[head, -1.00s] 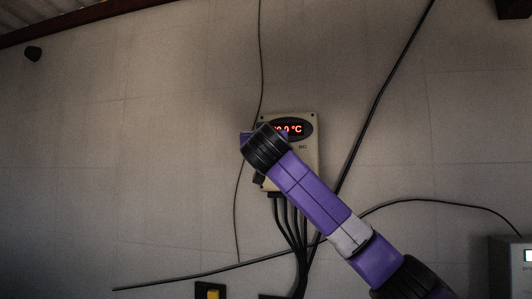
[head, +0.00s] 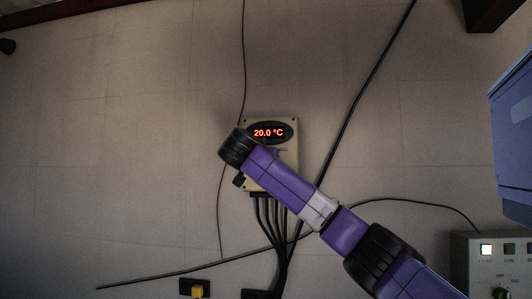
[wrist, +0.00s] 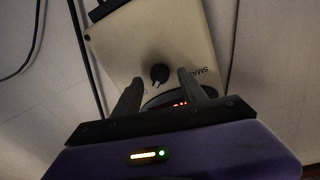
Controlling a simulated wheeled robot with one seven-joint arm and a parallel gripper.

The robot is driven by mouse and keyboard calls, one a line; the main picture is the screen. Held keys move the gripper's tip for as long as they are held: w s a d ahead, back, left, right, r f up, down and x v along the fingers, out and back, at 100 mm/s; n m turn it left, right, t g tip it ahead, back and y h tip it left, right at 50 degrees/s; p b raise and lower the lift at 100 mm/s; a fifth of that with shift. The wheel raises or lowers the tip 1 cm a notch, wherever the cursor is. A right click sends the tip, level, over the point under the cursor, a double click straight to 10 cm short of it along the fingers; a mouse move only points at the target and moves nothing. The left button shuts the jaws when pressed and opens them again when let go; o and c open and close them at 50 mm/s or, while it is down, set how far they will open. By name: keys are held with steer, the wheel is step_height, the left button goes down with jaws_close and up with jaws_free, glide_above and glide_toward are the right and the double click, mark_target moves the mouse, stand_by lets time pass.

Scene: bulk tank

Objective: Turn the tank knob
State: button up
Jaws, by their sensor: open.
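The beige controller box (head: 287,170) is on the wall, with a lit red display (head: 268,132) reading 20.0 °C. My arm crosses in front of it and hides its middle and its knob in the head view. In the wrist view the box (wrist: 185,45) shows upside down with a black round knob (wrist: 159,74) bearing a pale mark. My gripper (wrist: 160,77) is open, one finger on each side of the knob in the picture. I see no finger touching it, and the depth between them is hard to judge.
Several black cables (head: 270,222) hang from the box. A panel (head: 470,268) with a lit button and a green-marked knob (head: 501,293) is at lower right, below a blue cabinet (head: 512,140). A yellow-and-black fitting (head: 197,290) is low on the wall.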

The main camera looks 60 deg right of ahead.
steer(key=shift+w+d, duration=0.2)
steer(key=shift+d, duration=0.45)
jaws_close()
steer(key=shift+f+n+b, duration=0.25)
steer(key=shift+n+b, duration=0.15)
steer(key=shift+b, duration=0.05)
steer(key=n+p, duration=0.1)
steer(key=n, duration=0.9)
steer(key=n+t+p, duration=0.1)
steer(key=n+p, duration=0.1)
steer(key=n, duration=0.8)
steer(key=shift+r+t, duration=0.1)
steer(key=shift+t, duration=0.2)
